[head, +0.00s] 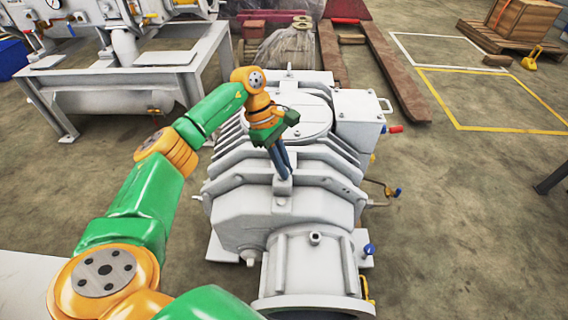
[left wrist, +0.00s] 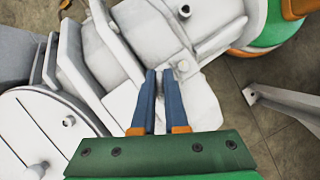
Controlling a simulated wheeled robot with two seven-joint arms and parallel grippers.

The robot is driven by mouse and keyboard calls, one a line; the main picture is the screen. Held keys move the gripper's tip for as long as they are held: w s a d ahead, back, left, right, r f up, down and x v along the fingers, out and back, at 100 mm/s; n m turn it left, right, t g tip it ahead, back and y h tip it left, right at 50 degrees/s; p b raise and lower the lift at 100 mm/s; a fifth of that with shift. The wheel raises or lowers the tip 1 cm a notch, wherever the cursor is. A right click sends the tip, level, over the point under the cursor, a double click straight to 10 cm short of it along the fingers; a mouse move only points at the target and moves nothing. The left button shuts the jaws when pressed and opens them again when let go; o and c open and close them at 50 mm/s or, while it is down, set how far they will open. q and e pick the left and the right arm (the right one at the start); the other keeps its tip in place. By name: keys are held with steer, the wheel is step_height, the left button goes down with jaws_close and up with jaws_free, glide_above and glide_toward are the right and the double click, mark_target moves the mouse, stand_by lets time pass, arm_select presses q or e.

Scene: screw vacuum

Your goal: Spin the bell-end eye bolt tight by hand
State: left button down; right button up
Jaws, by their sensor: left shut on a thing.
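The grey vacuum pump (head: 235,190) stands in the middle of the head view, with its round bell end (head: 310,262) toward me. My left gripper (head: 286,176) comes down from above, its blue fingers pointing at a raised block on the pump's top near the bell end. In the left wrist view the two fingers (left wrist: 160,74) are close together, shut on the bell-end eye bolt. The bolt is small and mostly hidden between the fingertips, so its ring and how deep it sits cannot be told. My right gripper is not in view.
A small grey knob (left wrist: 183,66) stands close beside the fingertips. Ribs and a round cover (head: 302,115) lie behind the gripper. A grey machine on a stand (head: 120,75) is at the left, and a wooden crate (head: 522,18) at the far right. The right-hand floor is mostly clear.

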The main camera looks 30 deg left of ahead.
arm_select(q)
steer(key=c, duration=0.9)
jaws_free()
steer(key=shift+c, duration=0.2)
steer(key=shift+a+r, duration=0.1)
steer(key=shift+r, duration=0.25)
steer(key=p+v, duration=0.2)
steer(key=v, duration=0.4)
steer(key=shift+a+r, duration=0.15)
steer(key=shift+a, duration=0.05)
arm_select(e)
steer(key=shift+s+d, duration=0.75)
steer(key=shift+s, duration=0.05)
